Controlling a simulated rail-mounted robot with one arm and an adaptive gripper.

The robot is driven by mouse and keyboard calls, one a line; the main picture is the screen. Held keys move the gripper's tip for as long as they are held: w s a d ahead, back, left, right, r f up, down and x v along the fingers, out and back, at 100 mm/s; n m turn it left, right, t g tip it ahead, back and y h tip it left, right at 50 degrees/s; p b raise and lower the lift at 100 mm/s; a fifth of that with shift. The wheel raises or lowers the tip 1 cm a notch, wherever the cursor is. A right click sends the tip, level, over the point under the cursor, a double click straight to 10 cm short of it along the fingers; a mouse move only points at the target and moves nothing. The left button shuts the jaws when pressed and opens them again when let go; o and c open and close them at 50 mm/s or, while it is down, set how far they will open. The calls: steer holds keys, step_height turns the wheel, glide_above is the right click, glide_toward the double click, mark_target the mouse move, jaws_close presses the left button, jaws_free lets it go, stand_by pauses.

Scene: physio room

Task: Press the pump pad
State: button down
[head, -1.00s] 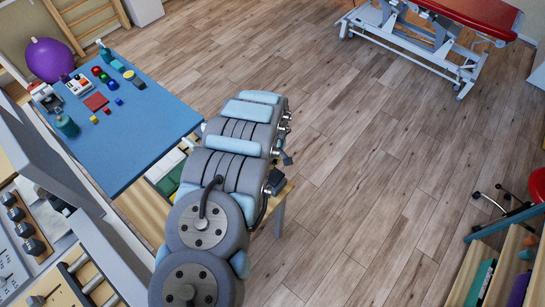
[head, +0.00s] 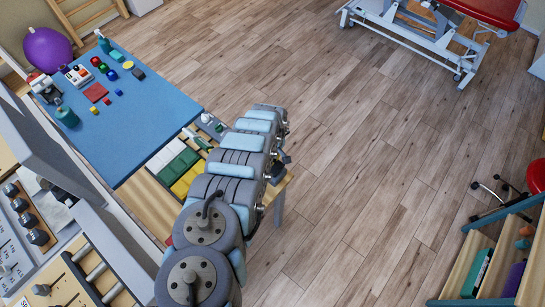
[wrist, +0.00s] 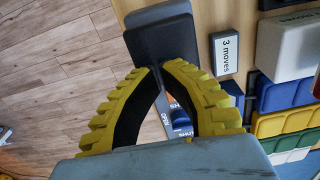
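In the wrist view my gripper (wrist: 158,70) has two yellow ribbed fingers whose tips come together, with an empty gap lower between them. Just beyond the tips is a dark grey block with a flat pad-like face (wrist: 165,40); I cannot tell whether the tips touch it. No label names it, so I cannot confirm it is the pump pad. A blue piece (wrist: 180,119) and partly hidden lettering show through the gap between the fingers. In the head view my arm hides the gripper.
Beside the fingers are a "3 moves" label block (wrist: 225,53), a white block (wrist: 285,47) and coloured pads. In the head view a blue table (head: 140,125) holds a bottle (head: 67,117) and several small blocks. Wooden floor (head: 340,150) is open at right.

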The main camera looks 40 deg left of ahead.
steer(key=shift+s+f, duration=0.1)
steer(key=shift+f, duration=0.25)
stand_by(0.3)
steer(key=shift+f+b, duration=1)
steer(key=shift+f, duration=0.6)
step_height(320, 180, up, 5)
steer(key=p, duration=0.5)
steer(key=shift+w+f+b, duration=0.1)
steer(key=shift+w+b, duration=0.1)
steer(key=shift+b, duration=0.25)
step_height(320, 180, up, 9)
steer(key=b, duration=0.1)
steer(key=shift+r+b, duration=0.2)
steer(key=shift+b, duration=0.2)
